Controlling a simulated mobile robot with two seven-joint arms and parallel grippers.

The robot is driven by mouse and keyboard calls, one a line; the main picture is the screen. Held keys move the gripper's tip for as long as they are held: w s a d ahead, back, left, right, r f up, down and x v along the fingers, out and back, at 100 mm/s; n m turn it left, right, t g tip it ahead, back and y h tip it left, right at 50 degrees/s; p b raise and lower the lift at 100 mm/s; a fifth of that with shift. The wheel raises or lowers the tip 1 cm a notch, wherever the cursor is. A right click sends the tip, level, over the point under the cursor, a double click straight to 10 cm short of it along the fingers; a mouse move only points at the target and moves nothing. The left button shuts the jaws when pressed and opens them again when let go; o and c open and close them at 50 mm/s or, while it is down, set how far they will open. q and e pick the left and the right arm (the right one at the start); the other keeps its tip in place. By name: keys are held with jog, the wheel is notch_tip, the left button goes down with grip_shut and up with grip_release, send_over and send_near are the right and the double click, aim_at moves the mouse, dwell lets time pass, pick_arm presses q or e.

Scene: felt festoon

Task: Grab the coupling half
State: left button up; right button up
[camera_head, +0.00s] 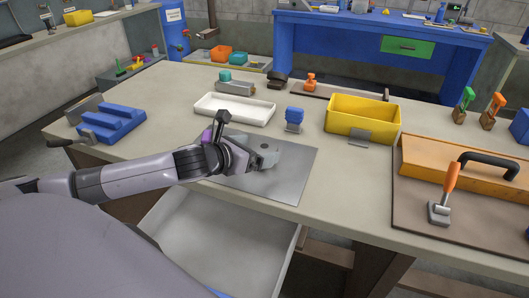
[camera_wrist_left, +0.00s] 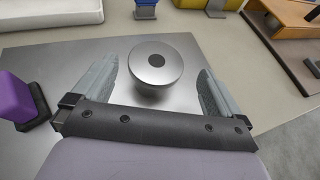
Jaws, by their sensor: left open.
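The coupling half looks like a round, shiny metal disc (camera_wrist_left: 156,62) with a dark centre hole. In the wrist view it stands on the grey metal plate (camera_wrist_left: 55,62) between the spread fingers of my left gripper (camera_wrist_left: 155,88), with a gap on each side. In the head view my left gripper (camera_head: 264,155) is low over the plate (camera_head: 290,185), and its fingers largely hide the disc. The left gripper is open and holds nothing. My right gripper does not show.
A purple-topped piece (camera_wrist_left: 18,102) stands just left of the gripper. A white tray (camera_head: 234,109), a blue block on a stand (camera_head: 294,116) and a yellow bin (camera_head: 363,113) are behind the plate. A blue grooved block (camera_head: 112,122) is left. An open drawer (camera_head: 215,245) juts out in front.

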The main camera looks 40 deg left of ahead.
aim_at(262, 147)
pick_arm(q)
jog(key=shift+a+x, duration=0.1)
jog(key=shift+x, duration=1.05)
jog(key=shift+a+x, duration=0.15)
jog(key=shift+x, duration=1)
jog(key=shift+f, duration=0.1)
jog(key=c, duration=1.2)
